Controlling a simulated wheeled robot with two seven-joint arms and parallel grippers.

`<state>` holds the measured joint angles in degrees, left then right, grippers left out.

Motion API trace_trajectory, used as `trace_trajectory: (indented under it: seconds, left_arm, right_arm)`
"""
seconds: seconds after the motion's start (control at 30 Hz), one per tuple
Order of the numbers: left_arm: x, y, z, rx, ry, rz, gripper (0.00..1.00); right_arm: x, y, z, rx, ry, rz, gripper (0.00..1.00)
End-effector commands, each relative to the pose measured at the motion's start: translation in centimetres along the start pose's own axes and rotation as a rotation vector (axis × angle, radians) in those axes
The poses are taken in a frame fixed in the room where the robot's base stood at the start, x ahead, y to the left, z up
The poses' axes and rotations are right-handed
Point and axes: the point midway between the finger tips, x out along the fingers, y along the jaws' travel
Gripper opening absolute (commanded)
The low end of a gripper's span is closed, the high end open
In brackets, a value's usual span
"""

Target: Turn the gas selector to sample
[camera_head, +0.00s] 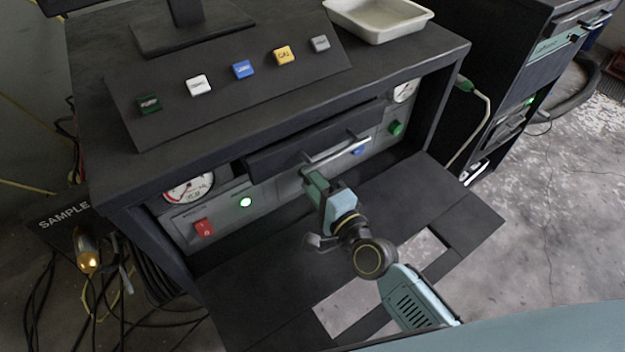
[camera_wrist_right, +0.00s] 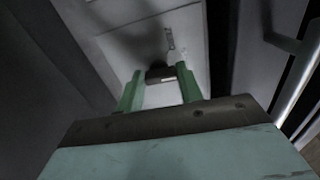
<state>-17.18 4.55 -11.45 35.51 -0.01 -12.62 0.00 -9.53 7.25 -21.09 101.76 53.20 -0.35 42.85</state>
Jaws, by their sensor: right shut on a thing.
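My right gripper (camera_head: 306,174) reaches the grey front panel of the bench below the drawer. It also shows in the right wrist view (camera_wrist_right: 160,88), with its two green fingers closed on a small dark knob (camera_wrist_right: 160,74), which I take for the gas selector. The knob sits on the pale panel, with a small marking beyond it. I cannot read its setting. In the head view the gripper hides the knob. My left gripper is not in view.
A drawer with a bar handle (camera_head: 337,148) is just above my right gripper. The panel also has a red switch (camera_head: 203,229), a green light (camera_head: 246,202), a gauge (camera_head: 188,190), a blue button (camera_head: 358,151) and a green knob (camera_head: 396,128). A dark shelf (camera_head: 458,214) juts out below.

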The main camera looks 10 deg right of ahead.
Motion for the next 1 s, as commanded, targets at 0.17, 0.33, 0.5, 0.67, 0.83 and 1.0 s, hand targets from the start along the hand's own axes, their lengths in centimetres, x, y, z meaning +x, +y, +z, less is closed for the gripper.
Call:
trace_trajectory:
  seconds: [0.17, 0.33, 0.5, 0.67, 0.83, 1.0]
  left_arm:
    - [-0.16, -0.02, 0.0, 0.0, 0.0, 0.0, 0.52]
    - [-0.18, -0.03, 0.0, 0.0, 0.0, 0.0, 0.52]
    - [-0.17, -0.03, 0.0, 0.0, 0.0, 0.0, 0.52]
    - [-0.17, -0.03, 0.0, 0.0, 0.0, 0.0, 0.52]
    - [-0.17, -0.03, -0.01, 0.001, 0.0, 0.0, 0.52]
    - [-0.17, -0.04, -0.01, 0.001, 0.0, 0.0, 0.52]
  right_arm:
    - [-0.02, 0.08, 0.01, -0.039, 0.0, 0.002, 0.14]
    - [-0.02, 0.11, 0.0, -0.05, 0.0, 0.002, 0.14]
    - [-0.02, 0.12, -0.01, -0.05, 0.0, 0.002, 0.14]
    - [-0.02, 0.12, 0.0, -0.049, 0.0, 0.002, 0.4]
    - [-0.02, 0.09, 0.0, -0.049, 0.0, 0.001, 0.58]
    - [0.0, 0.06, 0.0, -0.049, 0.0, 0.001, 0.58]
